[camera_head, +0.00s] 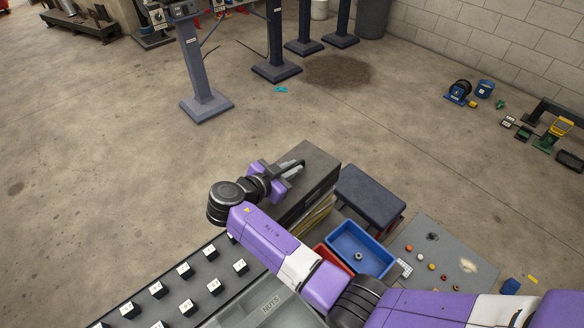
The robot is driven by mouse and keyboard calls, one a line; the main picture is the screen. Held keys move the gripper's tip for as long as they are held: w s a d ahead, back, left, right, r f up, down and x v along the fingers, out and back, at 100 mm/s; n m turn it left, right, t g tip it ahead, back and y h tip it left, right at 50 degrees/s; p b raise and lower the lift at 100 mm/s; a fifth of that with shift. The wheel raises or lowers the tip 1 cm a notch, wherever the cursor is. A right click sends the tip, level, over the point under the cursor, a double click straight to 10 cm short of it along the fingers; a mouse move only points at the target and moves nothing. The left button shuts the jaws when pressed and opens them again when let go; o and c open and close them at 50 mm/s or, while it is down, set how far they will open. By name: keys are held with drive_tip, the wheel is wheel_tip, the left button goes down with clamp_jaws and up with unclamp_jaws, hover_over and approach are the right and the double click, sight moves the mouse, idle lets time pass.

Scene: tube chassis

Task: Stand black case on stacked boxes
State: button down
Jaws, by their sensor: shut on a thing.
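A long dark grey-black case (318,162) is at the middle of the head view, beside the work surface. Its top and right side show; the arm hides part of its near end. My gripper (295,168), purple with grey fingers, is over the top of the case and shut on it. What the fingers grip is too small to make out. Yellowish edges of a stack (318,216) show low beside the case, perhaps the stacked boxes. Whether the case touches the stack cannot be told.
A navy box (372,196) is just right of the case. A blue bin (362,236) and a red bin (333,260) are nearer. A grey panel (440,240) with small parts lies right. Black labelled blocks (185,270) fill the left surface. The floor beyond is clear up to the posts (205,100).

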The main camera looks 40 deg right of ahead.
idle(0.3)
drive_tip(key=c, duration=1.9)
unclamp_jaws()
drive_tip(key=shift+f, duration=0.15)
drive_tip(key=o, duration=0.4)
drive_tip(key=shift+r, duration=0.2)
drive_tip(key=b+v, duration=0.2)
drive_tip(key=v, duration=1)
